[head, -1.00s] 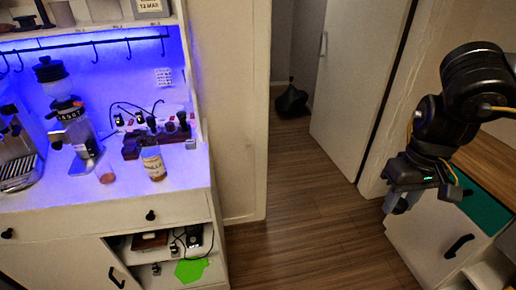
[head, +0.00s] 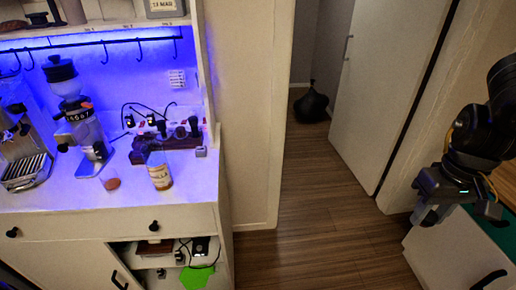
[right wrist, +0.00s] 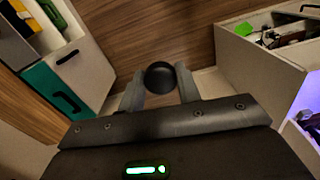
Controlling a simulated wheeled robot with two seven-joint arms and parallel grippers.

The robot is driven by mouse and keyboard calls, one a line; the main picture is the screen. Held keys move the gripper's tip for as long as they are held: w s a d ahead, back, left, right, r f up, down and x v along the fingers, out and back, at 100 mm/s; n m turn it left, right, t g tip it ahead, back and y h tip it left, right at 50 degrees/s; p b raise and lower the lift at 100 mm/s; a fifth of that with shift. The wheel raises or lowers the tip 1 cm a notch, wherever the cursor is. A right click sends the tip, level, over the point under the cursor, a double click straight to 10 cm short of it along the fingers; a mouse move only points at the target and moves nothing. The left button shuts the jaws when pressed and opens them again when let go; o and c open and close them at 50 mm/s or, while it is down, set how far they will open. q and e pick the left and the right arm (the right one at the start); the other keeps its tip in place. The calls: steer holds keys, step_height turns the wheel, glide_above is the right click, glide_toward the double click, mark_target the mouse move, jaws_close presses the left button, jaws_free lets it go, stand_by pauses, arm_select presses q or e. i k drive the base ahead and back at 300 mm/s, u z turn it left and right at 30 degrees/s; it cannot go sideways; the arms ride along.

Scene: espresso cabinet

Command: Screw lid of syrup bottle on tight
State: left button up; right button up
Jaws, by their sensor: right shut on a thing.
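The syrup bottle (head: 159,174), clear with a white label and amber syrup low inside, stands upright near the front right of the white counter. I make out no lid on its top. My right gripper (head: 426,214) hangs over the floor at the right, well away from the bottle. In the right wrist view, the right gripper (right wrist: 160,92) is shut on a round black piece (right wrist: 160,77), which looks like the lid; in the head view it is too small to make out. My left gripper is not in view.
A grinder (head: 80,125) and an espresso machine (head: 24,150) stand left on the counter (head: 120,208). A dark tool holder (head: 170,140) is behind the bottle, and a small pinkish cup (head: 111,183) left of it. A black bag (head: 311,103) lies by the doorway. The wooden floor between is clear.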

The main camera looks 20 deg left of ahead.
mark_target(153, 154)
steer(key=i, duration=0.85)
steer(key=u, duration=2)
